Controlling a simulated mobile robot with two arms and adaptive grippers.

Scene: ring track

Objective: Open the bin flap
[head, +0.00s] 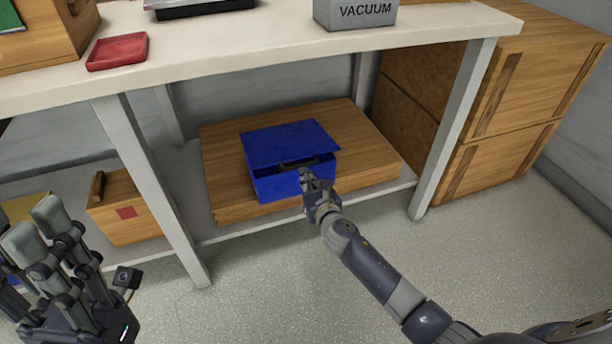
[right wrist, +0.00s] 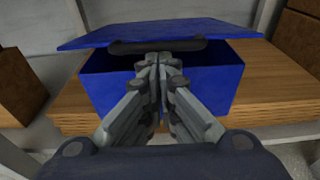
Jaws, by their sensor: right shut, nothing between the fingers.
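The blue bin (head: 279,187) stands on the wooden boards under the bench. Its blue flap (head: 290,143) sits tilted, with a dark gap between its front edge and the bin's front wall; the flap also shows in the right wrist view (right wrist: 160,32). A dark handle (right wrist: 157,46) runs along the flap's front edge. My right gripper (head: 308,174) is shut and empty at the bin's front, its fingertips just below the handle in the right wrist view (right wrist: 158,60). Whether they touch the handle or flap, I cannot tell. My left gripper (head: 36,228) is open and empty at the lower left.
The wooden boards (head: 225,165) lie on the low shelf between bench legs (head: 150,190) and (head: 455,130). A wooden box (head: 135,225) with a red mark stands left of them. A red tray (head: 118,51) and a grey VACUUM box (head: 355,13) are on the benchtop. Wooden crates (head: 535,80) stand right.

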